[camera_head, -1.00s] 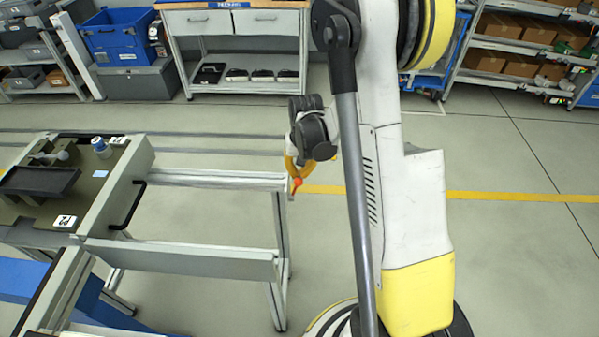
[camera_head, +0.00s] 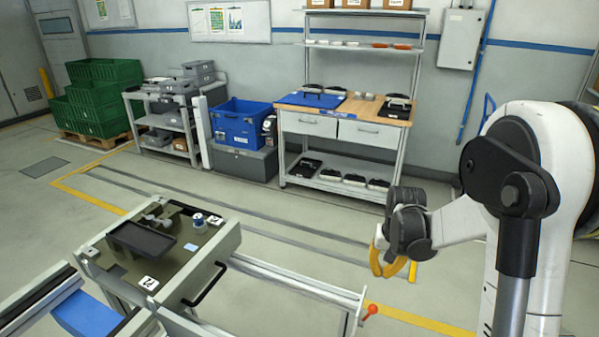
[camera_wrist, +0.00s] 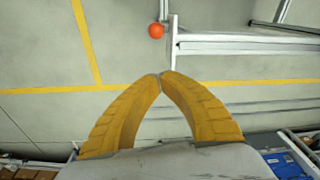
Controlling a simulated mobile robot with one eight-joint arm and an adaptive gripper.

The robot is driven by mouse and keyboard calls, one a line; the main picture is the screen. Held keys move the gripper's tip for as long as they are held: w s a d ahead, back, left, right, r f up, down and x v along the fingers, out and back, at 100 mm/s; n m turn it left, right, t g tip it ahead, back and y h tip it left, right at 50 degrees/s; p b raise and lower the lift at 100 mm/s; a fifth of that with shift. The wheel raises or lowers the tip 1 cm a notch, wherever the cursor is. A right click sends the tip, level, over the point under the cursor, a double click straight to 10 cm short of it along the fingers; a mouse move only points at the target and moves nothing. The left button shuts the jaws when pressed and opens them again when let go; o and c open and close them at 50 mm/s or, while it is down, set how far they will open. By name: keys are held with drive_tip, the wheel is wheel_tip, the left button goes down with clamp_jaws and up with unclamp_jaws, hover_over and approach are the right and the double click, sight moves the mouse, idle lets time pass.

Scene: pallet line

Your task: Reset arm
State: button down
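My gripper (camera_head: 391,268) hangs at the end of my arm, right of the middle in the head view, with its yellow fingers pointing down. In the wrist view my gripper (camera_wrist: 161,76) has its two fingertips together and nothing shows between them, so it is shut and empty. It is in free air near the end of a grey frame rail (camera_head: 290,283). An orange-red knob (camera_head: 371,309) sits at that rail end, just below my gripper. The knob also shows in the wrist view (camera_wrist: 156,31), apart from the fingertips.
A fixture table (camera_head: 226,240) with a dark tray (camera_head: 141,239) and a small white-blue can (camera_head: 199,223) stands at left. A workbench (camera_head: 361,133) is at the back, beside a blue bin (camera_head: 241,124). Green crates (camera_head: 104,97) are stacked far left. Open floor lies between.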

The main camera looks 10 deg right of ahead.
drive_tip(key=s+a+r+n+t, duration=0.1)
drive_tip(key=s+a+r, duration=0.25)
drive_tip(key=r, duration=0.25)
drive_tip(key=s+a+r+n+t, duration=0.1)
drive_tip(key=s+a+r, duration=0.25)
drive_tip(key=r, duration=0.25)
drive_tip(key=s+a+r+n+t, duration=0.2)
drive_tip(key=s+a+r+t, duration=0.2)
drive_tip(key=s+a, duration=0.3)
drive_tip(key=s, duration=0.4)
drive_tip(key=shift+n+b, duration=0.3)
drive_tip(key=shift+b, duration=0.1)
